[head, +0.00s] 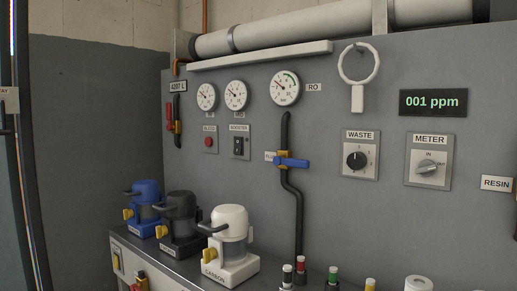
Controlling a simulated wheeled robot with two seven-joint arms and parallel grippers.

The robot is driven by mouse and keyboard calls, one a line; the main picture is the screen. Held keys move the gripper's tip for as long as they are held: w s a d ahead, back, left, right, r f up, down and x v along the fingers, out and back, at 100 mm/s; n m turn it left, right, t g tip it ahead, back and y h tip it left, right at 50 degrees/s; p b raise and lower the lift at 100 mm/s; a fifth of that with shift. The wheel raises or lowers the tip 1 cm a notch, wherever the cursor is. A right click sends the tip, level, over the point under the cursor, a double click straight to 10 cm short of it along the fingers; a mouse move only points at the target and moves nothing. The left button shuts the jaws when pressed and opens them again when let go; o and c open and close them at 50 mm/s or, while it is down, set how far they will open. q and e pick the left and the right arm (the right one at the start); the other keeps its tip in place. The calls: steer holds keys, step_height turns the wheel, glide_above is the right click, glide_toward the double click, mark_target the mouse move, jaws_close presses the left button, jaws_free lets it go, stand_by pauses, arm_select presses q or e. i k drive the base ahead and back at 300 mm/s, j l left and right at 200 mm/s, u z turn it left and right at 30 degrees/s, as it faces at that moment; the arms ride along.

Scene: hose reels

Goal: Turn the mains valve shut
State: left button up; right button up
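No valve in the head view has a label that I can read as mains. A valve with a red lever (170,117) sits on a short black pipe at the left of the grey panel, below a counter reading about 4207 L. Its lever stands upright, along the pipe. A second valve with a blue lever (292,162) sits on a long black pipe mid-panel. Its lever lies roughly level, across the pipe, and its small label is partly hidden. Neither of my grippers is in view.
Blue, black and white filter housings (231,238) stand on a ledge below the panel. Gauges (285,88), a WASTE knob (357,161), a METER knob (428,167) and a hanging ring (358,66) are on the panel. A dark upright (22,150) stands at the left edge.

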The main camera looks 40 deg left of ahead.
mark_target(170, 127)
steer(key=u, duration=1.9)
